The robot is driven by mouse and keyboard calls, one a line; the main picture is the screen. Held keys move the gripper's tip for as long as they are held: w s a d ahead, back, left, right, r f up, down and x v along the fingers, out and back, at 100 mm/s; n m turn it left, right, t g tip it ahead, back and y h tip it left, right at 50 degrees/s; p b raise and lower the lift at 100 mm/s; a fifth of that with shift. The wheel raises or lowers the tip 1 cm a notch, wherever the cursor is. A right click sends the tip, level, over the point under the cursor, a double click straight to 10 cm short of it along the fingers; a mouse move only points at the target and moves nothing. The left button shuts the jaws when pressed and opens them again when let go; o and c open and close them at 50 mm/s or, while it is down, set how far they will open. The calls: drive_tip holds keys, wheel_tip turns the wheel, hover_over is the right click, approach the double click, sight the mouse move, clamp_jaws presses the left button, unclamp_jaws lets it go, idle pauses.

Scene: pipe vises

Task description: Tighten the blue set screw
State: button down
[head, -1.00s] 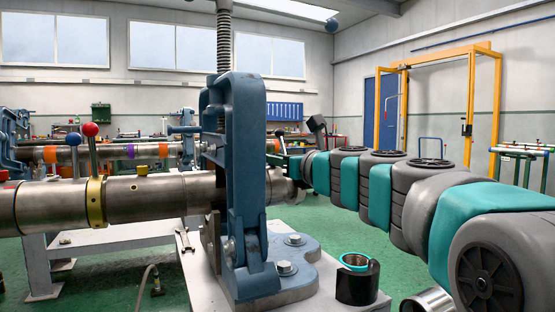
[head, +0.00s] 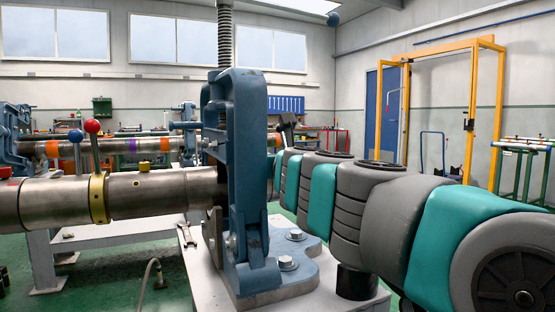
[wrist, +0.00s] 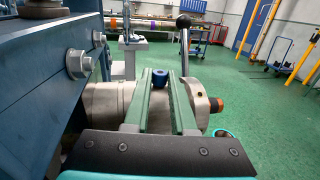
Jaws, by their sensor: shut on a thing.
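The blue set screw (wrist: 159,77) stands on top of a grey metal pipe end (wrist: 108,100) in the wrist view. My gripper (wrist: 160,80) has two green fingers, which reach over the pipe and are closed on the screw's head from both sides. The lower part of the screw is hard to make out between the fingers. In the head view the blue vise frame (head: 242,150) hides my gripper and the screw.
In the wrist view, a lever with a black knob (wrist: 184,20) rises just past the right finger, and an orange-tipped part (wrist: 217,104) juts right. The blue vise (wrist: 45,90) with bolts is close on the left. A red-knobbed lever (head: 92,127) stands on the long pipe (head: 150,193).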

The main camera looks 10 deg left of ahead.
drive_tip(key=shift+f, duration=0.25)
drive_tip(key=c, duration=0.7)
unclamp_jaws()
drive_tip(key=shift+r, duration=0.1)
drive_tip(key=shift+c, duration=0.2)
drive_tip(key=shift+r, duration=0.1)
drive_tip(key=shift+r+p, duration=0.25)
drive_tip(key=shift+p, duration=0.05)
wheel_tip(320, 180, up, 4)
drive_tip(key=p, duration=0.2)
drive_tip(key=shift+s+d+f+p, duration=0.1)
drive_tip(key=shift+f+p, duration=0.1)
drive_tip(key=shift+p, duration=0.1)
drive_tip(key=v, duration=1.5)
drive_tip(key=shift+s+d+r, duration=0.2)
drive_tip(key=shift+d+r, duration=0.15)
drive_tip(key=shift+r, duration=0.05)
